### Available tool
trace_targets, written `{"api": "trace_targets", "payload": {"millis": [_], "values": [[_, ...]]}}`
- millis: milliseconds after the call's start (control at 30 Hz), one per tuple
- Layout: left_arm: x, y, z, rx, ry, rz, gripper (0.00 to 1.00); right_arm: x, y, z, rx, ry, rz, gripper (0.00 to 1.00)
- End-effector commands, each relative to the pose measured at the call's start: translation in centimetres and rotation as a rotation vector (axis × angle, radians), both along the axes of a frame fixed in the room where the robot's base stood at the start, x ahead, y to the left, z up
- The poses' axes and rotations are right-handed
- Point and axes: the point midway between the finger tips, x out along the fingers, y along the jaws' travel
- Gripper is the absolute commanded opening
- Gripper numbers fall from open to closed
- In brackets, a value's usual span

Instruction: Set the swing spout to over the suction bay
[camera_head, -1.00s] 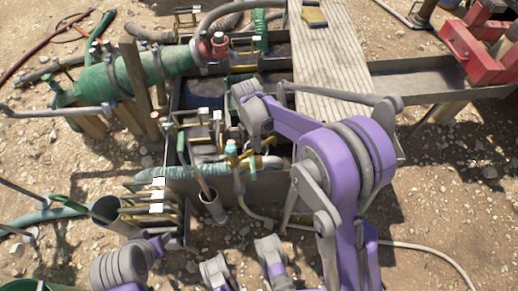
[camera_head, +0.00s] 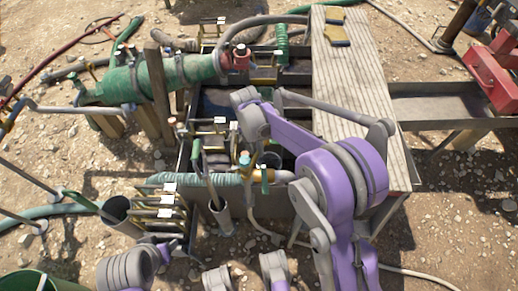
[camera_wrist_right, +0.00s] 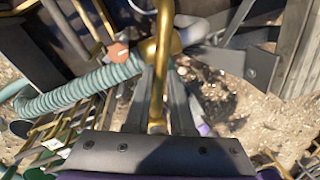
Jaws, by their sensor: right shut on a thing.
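My right gripper (camera_wrist_right: 163,105) is shut on an upright brass bar (camera_wrist_right: 160,85) in the right wrist view. I take this fitting and pipe to be the swing spout. In the head view the brass fitting (camera_head: 244,162) stands at the near side of the tank, below my right wrist. My right fingers are mostly hidden there. I cannot tell which tank compartment is the suction bay. My left gripper does not show.
A plank walkway (camera_head: 350,85) crosses the tank on the right. A large green cylinder (camera_head: 155,80) lies at the left. A metal trough (camera_head: 435,108) runs off right. Stony ground lies around.

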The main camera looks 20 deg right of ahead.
Motion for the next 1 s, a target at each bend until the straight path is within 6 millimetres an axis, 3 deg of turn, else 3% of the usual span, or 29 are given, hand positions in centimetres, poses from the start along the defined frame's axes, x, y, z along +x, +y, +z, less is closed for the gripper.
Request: {"api": "trace_targets", "payload": {"millis": [400,433,600,867,1000], "values": [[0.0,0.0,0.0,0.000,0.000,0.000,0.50,0.0,0.1,0.0,0.002,0.001,0.007,0.00],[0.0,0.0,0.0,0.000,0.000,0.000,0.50,0.0,0.1,0.0,0.002,0.001,0.007,0.25],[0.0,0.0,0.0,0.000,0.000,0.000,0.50,0.0,0.1,0.0,0.001,0.000,0.006,0.52],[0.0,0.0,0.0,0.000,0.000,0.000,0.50,0.0,0.1,0.1,0.001,0.000,0.006,0.52],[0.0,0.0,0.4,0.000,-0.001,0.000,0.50,0.1,0.2,1.2,0.001,-0.001,0.006,0.52]]}}
